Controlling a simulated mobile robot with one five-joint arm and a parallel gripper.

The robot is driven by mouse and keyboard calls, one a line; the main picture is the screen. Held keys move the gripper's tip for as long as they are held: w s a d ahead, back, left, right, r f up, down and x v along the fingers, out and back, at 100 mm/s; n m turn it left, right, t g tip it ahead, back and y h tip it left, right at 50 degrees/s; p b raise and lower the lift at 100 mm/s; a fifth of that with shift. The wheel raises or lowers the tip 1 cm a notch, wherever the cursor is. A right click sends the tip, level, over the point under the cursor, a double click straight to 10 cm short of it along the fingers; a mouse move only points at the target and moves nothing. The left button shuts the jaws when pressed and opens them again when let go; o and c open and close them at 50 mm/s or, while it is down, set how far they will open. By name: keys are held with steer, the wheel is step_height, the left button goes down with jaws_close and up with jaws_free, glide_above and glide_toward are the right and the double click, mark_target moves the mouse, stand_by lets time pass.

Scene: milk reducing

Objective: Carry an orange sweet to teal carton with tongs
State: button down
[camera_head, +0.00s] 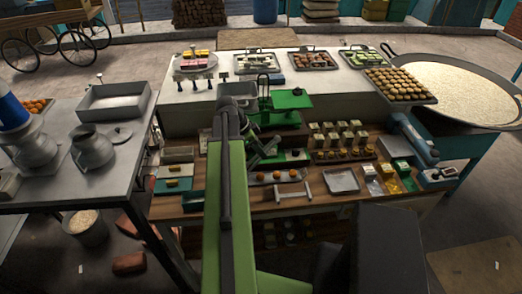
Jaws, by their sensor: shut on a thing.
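My gripper (262,148) is at the end of my green arm, above the wooden shelf of the stall, and is shut on what appear to be the tongs. The tongs are small and dark here, and their tips are hard to make out. Orange sweets (292,173) lie on a small tray (262,179) just below and to the right of my gripper. I cannot tell whether a sweet is between the tongs.
A pale H-shaped stand (289,193) and an empty metal tray (342,181) are in front. A green scale (286,102) stands behind my gripper. A tray of orange sweets and small boxes (345,155) lies to the right. A blue-grey device (412,138) stands beyond the cartons.

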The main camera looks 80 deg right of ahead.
step_height(320, 180, up, 10)
steer(key=p, duration=0.9)
